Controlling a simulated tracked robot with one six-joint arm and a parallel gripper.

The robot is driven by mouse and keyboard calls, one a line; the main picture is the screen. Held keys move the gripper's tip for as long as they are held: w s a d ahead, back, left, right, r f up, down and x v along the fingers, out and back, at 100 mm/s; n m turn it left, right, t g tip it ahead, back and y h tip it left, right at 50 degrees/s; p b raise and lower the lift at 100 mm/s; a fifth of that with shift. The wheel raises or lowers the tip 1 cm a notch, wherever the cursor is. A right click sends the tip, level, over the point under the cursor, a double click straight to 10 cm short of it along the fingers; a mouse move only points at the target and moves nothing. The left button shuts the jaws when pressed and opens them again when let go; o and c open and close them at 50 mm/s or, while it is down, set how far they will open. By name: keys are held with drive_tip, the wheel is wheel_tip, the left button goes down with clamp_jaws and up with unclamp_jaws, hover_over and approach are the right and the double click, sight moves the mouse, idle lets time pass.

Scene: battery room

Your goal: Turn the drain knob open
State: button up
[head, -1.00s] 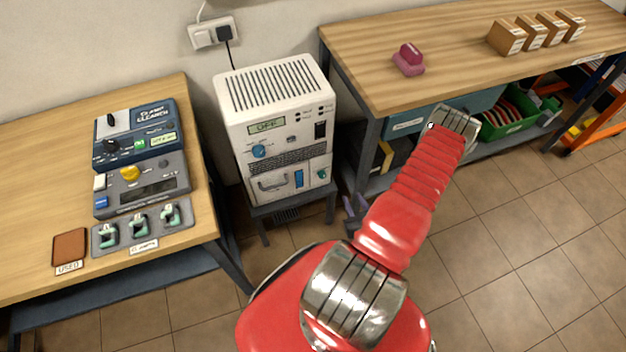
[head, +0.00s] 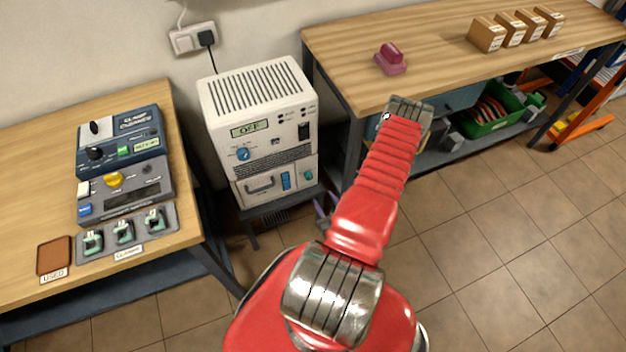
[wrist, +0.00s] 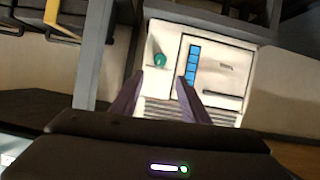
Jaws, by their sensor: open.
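The white cabinet (head: 262,135) stands on a low dark stand between the two benches. A small teal knob (head: 309,175) sits at the lower right of its front, beside a blue upright window (head: 286,181). I cannot read a label by this knob. In the wrist view the teal knob (wrist: 159,59) appears beyond and between my fingertips, with the blue window (wrist: 193,62) near the right finger. My gripper (wrist: 160,77) is open and empty, apart from the knob. In the head view my gripper (head: 321,210) is low, right of the cabinet, partly hidden by my red arm.
A larger blue knob (head: 243,154) is higher on the cabinet, under a display (head: 250,128) reading OFF. The left bench (head: 40,150) holds a control panel and a row of clamps. The right bench (head: 440,50) has a shelf with bins. Tiled floor is free at right.

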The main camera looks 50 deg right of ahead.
sight(310, 178)
drive_tip(key=shift+o, duration=0.3)
drive_tip(key=x, duration=1.3)
drive_tip(key=shift+w+d+f, duration=0.15)
drive_tip(key=shift+w+f, duration=0.1)
drive_tip(key=shift+c, duration=0.4)
